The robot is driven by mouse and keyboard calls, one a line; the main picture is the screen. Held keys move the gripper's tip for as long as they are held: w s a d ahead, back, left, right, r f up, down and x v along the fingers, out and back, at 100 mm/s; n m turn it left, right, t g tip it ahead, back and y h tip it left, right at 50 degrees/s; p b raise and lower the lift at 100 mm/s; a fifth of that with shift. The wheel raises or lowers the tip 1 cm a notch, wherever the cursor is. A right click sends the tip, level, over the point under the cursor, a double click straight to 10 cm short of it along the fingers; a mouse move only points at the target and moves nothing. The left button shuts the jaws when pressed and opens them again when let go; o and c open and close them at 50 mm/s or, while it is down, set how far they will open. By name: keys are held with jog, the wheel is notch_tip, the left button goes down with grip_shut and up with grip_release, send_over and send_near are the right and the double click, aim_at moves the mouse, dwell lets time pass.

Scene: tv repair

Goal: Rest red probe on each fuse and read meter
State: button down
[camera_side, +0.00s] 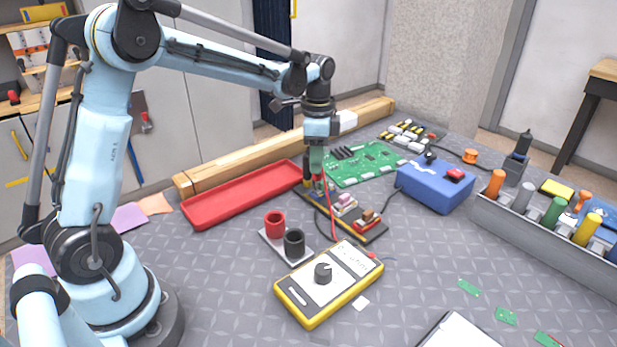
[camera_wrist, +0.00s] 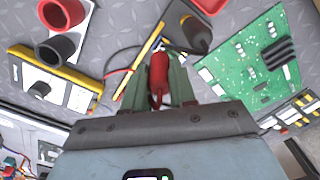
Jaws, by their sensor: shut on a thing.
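My gripper (camera_side: 317,172) points down over the far end of the dark fuse board (camera_side: 372,236). In the wrist view its green fingers (camera_wrist: 160,82) are shut on the red probe (camera_wrist: 160,70). The probe's tip is small there, and I cannot tell whether it touches a fuse. A pale-and-pink fuse holder (camera_side: 345,203) and a red-brown one (camera_side: 368,219) sit on the board nearer the camera. The yellow meter (camera_side: 325,284) lies in front, its display too small to read. A red lead runs from it up toward my gripper.
A red cup (camera_side: 274,224) and a black cup (camera_side: 294,243) stand beside the meter. A red tray (camera_side: 240,195) lies left, a green circuit board (camera_side: 362,164) behind, a blue box (camera_side: 435,186) right. A grey rack (camera_side: 545,238) of colored-handled tools stands far right.

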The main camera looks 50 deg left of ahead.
jog(key=shift+f, duration=0.55)
dwell(0.9)
jog(key=shift+r, duration=3.05)
